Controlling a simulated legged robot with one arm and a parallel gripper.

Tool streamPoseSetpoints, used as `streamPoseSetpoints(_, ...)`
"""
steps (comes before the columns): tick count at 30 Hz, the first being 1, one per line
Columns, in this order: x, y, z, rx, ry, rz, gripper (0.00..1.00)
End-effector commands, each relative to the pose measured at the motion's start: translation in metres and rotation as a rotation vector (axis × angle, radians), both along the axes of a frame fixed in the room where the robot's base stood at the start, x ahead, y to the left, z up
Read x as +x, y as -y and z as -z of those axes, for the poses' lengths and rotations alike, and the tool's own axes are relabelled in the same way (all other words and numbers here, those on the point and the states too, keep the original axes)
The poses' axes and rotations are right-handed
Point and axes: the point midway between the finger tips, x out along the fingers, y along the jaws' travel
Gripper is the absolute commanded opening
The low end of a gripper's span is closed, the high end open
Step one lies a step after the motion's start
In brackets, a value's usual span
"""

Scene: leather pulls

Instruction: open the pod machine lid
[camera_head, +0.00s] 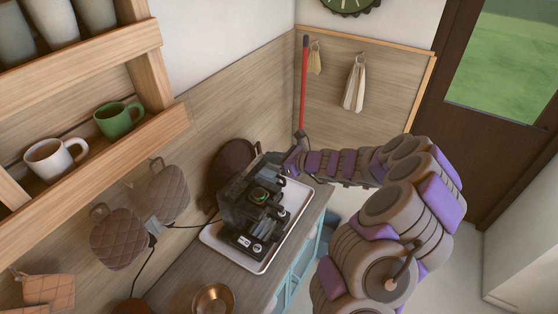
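The pod machine (250,205) is a dark, boxy appliance on a white tray (217,240) on the wooden counter.
Wooden shelves with a green mug (118,119) and a white mug (55,160) overhang the left. Quilted mitts (118,238) hang on the wall. A brass bowl (212,299) sits on the counter's near end. A red pole (303,85) stands in the corner. Floor at right is clear.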

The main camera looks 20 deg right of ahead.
Motion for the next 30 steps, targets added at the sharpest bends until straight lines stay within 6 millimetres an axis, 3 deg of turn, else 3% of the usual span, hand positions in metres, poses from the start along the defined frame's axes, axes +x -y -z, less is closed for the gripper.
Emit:
streamPoseSetpoints(10, 0.031, -0.03, -0.019, 0.004, 0.005, -0.005, 0.0)
streamPoseSetpoints(18, 0.048, -0.037, -0.025, 0.007, 0.005, -0.001, 0.0)
streamPoseSetpoints(30, 0.054, -0.042, -0.026, 0.007, 0.004, -0.001, 0.0)
